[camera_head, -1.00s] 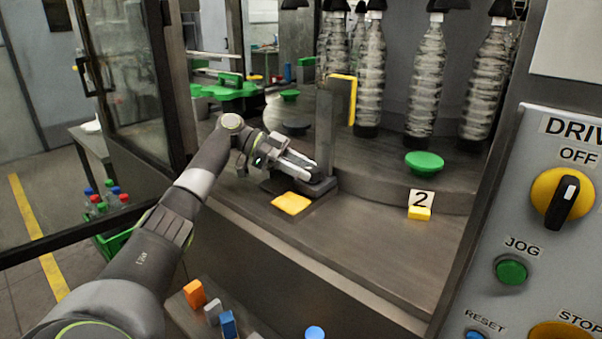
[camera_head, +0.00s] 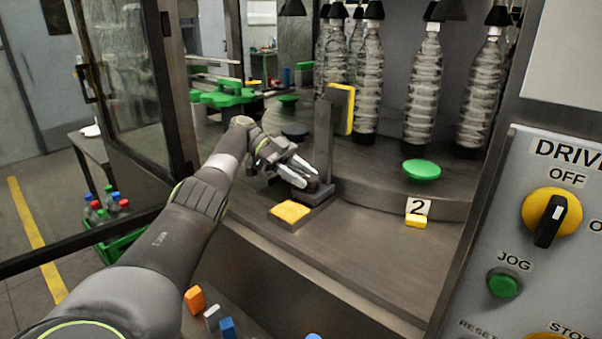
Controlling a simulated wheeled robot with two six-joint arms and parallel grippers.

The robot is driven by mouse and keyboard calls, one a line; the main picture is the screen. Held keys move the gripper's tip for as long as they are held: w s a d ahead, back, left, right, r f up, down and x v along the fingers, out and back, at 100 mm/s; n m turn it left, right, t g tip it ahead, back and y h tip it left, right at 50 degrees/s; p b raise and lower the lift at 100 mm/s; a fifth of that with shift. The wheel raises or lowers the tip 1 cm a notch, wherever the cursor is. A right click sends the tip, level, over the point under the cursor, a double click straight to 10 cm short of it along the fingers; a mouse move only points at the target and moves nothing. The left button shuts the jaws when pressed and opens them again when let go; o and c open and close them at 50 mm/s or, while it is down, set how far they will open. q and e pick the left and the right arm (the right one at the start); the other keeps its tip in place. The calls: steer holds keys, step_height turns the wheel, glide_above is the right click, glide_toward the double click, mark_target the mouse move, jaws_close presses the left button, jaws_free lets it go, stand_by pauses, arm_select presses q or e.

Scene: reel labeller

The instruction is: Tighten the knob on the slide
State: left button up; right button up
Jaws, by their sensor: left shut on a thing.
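The slide is a dark block (camera_head: 316,196) on the machine deck, beside an upright grey post (camera_head: 323,140). My left gripper (camera_head: 308,182) reaches in from the left, just above the slide and close to the foot of the post. It is shut on the knob, which its fingers hide almost wholly. I cannot tell from this view how tight the knob is. A yellow pad (camera_head: 290,212) lies at the near end of the slide. My right gripper is not in view.
A green disc (camera_head: 421,171) and a yellow block (camera_head: 416,221) by a "2" label are to the right. The control panel (camera_head: 540,250) fills the right edge. The front deck is clear.

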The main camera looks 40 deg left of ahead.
arm_select(q)
steer(key=shift+f, duration=0.1)
stand_by(0.4)
steer(key=o, duration=0.9)
steer(key=shift+o, duration=0.4)
steer(key=shift+n+t+b, duration=0.3)
